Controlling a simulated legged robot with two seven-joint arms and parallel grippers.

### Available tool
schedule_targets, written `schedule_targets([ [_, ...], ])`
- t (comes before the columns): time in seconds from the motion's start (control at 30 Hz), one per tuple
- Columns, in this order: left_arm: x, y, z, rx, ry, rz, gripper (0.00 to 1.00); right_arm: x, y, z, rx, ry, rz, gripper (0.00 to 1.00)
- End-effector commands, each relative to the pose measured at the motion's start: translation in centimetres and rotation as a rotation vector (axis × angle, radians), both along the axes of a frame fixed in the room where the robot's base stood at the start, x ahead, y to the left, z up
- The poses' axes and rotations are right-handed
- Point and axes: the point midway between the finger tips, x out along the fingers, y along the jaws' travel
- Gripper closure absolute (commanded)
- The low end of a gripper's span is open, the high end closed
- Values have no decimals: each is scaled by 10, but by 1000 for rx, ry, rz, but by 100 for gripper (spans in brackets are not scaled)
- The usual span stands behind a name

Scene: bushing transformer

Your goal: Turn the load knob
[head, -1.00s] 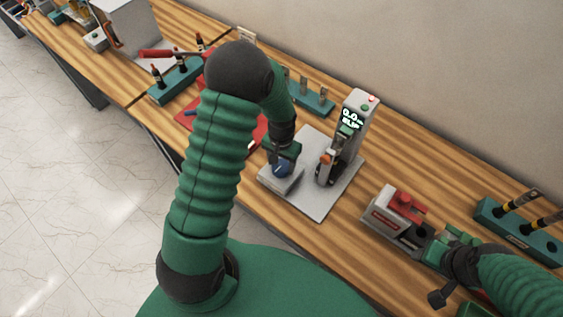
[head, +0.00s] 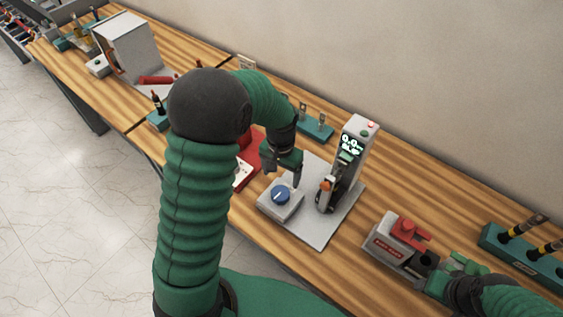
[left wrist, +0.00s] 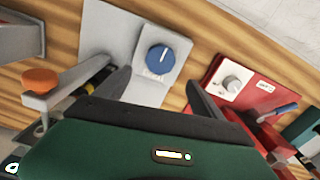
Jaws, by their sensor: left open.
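The load knob (head: 280,195) is a round blue dial with a white pointer line on a grey box at the front left of a light grey base plate (head: 317,233). In the left wrist view the blue knob (left wrist: 160,60) shows beyond the fingers, with lettering below it. My left gripper (head: 284,172) is open and empty, above and behind the knob, apart from it. Its two dark fingers also show in the left wrist view (left wrist: 160,95). My right arm reaches in at the lower right of the head view; its fingers are not clear there.
A grey column with a lit display (head: 352,145) and an orange-topped lever (head: 325,188) stand right of the knob. A red panel with a white dial (left wrist: 232,82) is beside the plate. A red and grey clamp device (head: 400,240) lies further right.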

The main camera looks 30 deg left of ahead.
Motion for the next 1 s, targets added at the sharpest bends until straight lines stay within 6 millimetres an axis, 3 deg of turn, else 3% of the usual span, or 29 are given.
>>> schedule_targets([
  [0.2,2,0,57,1,-4,0,21,0,0,-10,0,0,0,50],
  [0.4,2,0,81,0,0,0,21,0,0,-12,0,0,0,50],
  [0.87,1,0,81,0,0,-1,21,0,0,-12,0,0,0,50],
  [1.0,-19,-22,48,6,-45,-22,21,0,0,-35,0,0,0,50],
])
